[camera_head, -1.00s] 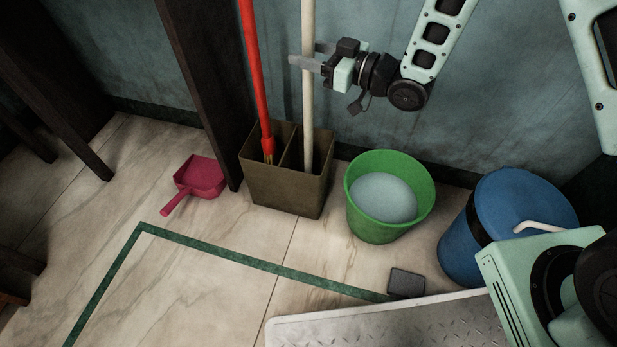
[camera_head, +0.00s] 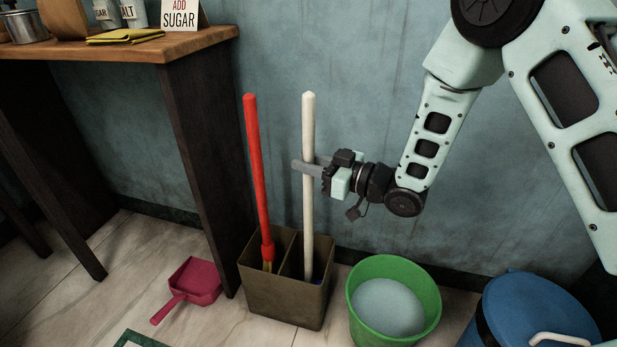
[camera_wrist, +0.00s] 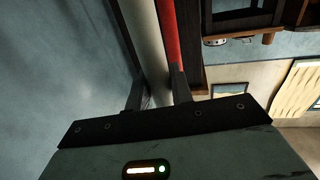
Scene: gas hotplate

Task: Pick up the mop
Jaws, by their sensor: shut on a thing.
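The mop (camera_head: 308,220) is a white pole standing nearly upright in the right compartment of a brown two-part holder (camera_head: 285,300). Its lower end is hidden inside the holder. My gripper (camera_head: 304,166) reaches in from the right and is shut on the white pole in its upper half. In the wrist view the white pole (camera_wrist: 146,40) passes between the two dark fingers (camera_wrist: 160,88). A red-handled tool (camera_head: 257,170) stands in the left compartment, just left of the mop and apart from it in the head view.
A green bucket (camera_head: 392,335) stands right of the holder, and a blue bin (camera_head: 540,300) is farther right. A pink dustpan (camera_head: 196,280) lies on the floor at left. A wooden table (camera_head: 130,48) stands at upper left. The wall is close behind.

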